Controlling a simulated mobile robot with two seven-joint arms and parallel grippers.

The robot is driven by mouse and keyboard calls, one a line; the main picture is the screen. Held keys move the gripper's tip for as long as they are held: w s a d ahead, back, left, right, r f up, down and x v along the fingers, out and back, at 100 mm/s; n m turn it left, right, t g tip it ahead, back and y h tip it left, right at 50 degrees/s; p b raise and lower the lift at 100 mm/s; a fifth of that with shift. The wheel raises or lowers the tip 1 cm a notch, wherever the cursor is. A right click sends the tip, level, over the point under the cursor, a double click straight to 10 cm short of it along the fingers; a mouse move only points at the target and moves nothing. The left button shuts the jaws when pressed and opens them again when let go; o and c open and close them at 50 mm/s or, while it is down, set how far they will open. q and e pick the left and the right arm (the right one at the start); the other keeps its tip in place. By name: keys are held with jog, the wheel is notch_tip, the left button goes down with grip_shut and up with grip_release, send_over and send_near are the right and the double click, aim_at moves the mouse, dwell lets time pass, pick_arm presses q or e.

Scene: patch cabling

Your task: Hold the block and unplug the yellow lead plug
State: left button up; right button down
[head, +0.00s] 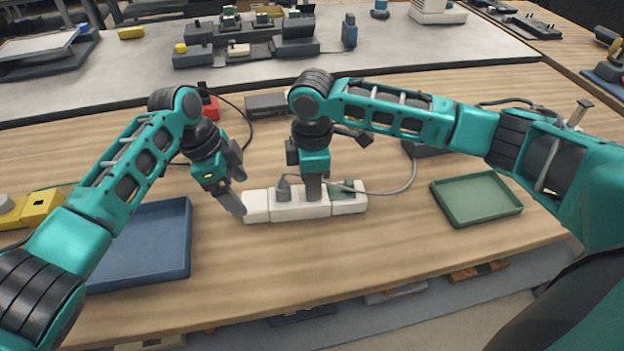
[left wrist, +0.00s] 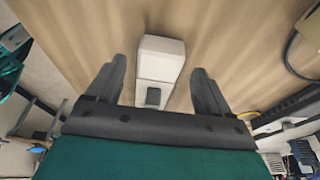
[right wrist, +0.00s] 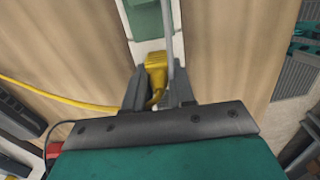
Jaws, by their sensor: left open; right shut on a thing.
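The white block (head: 300,207) lies on the wooden table in the head view, with a grey plug (head: 284,190) and a green plug (head: 349,188) standing on it. My left gripper (head: 238,184) is open at the block's left end; in the left wrist view, its fingers (left wrist: 160,75) are spread on either side of the block (left wrist: 160,55). My right gripper (head: 313,190) is over the block's middle. In the right wrist view, it is shut on the yellow plug (right wrist: 156,62), beside the green plug (right wrist: 152,20). The yellow plug is hidden in the head view.
A grey lead (head: 395,191) arcs right from the block and crosses the right wrist view. The yellow lead (right wrist: 60,98) runs left there. A blue tray (head: 150,278) stands left, a green tray (head: 478,218) right. The table front is clear.

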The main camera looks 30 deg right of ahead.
aim_at(247, 201)
pick_arm(q)
jog(key=shift+x, duration=2.45)
jog(key=c, duration=1)
